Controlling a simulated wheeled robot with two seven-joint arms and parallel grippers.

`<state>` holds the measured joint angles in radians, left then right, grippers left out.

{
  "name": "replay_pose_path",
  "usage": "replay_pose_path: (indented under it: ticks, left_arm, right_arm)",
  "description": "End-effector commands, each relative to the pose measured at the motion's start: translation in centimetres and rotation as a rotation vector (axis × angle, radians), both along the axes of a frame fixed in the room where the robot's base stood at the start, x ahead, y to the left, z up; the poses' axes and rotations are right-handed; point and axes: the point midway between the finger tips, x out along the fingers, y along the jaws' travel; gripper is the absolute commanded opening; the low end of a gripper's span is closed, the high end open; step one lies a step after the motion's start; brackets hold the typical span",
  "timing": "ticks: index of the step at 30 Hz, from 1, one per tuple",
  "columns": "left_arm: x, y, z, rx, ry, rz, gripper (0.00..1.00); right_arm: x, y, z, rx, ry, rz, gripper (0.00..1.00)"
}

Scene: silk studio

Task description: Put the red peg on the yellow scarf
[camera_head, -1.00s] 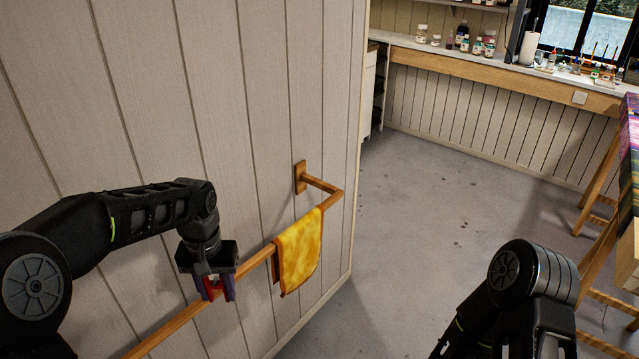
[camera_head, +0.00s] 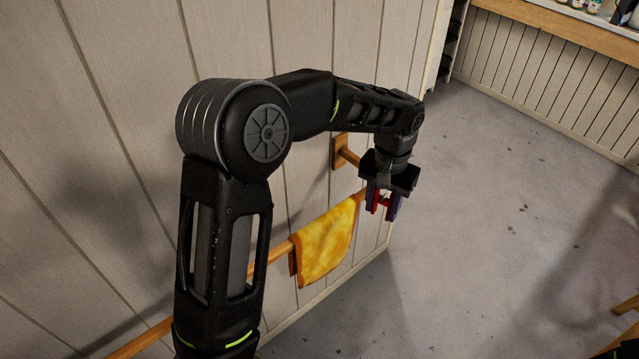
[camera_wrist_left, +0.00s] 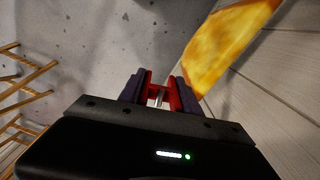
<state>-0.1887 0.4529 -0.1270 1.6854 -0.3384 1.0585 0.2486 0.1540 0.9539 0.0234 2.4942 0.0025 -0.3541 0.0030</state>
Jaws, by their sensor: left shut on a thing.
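The yellow scarf (camera_head: 326,243) hangs over a wooden rail (camera_head: 268,263) fixed to the panelled wall. It also shows in the left wrist view (camera_wrist_left: 222,48), at the upper right. My left gripper (camera_head: 382,207) is shut on the red peg (camera_head: 375,203), a clip with a metal spring seen between the finger pads in the left wrist view (camera_wrist_left: 171,92). In the head view the gripper is to the right of the scarf, near the rail's far end. The peg looks apart from the scarf. My right gripper is out of view.
The pale panelled wall (camera_head: 130,120) runs along the left, behind my left arm. The rail's wooden bracket (camera_head: 341,152) stands out from it. Wooden easel legs (camera_wrist_left: 24,92) show in the left wrist view.

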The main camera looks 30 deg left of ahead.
Motion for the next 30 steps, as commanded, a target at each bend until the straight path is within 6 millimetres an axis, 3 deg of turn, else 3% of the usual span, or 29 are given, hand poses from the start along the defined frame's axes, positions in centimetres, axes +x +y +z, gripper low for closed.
replay_pose_path:
  ticks: [5, 8, 11, 18, 21, 30]
  left_arm:
    - [-0.1, 0.3, 0.3, 0.0, 0.0, -0.003, 0.02]
    - [-0.8, 1.5, 1.2, -0.003, 0.0, -0.02, 0.02]
    - [-2.2, 3.9, 2.7, -0.007, 0.001, -0.058, 0.02]
    - [-7.9, 10.3, 6.5, -0.006, -0.001, -0.214, 0.02]
    - [-9.7, 11.8, 7.1, -0.003, -0.001, -0.263, 0.02]
    - [-10.6, 12.4, 6.9, 0.0, 0.0, -0.295, 0.02]
  right_arm:
    - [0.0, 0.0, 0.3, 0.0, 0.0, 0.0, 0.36]
    - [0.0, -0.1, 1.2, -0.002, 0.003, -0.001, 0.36]
    - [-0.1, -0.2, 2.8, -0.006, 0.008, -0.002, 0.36]
    - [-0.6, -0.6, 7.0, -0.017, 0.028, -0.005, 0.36]
    - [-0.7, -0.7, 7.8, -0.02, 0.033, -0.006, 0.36]
    - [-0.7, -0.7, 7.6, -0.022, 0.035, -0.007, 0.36]
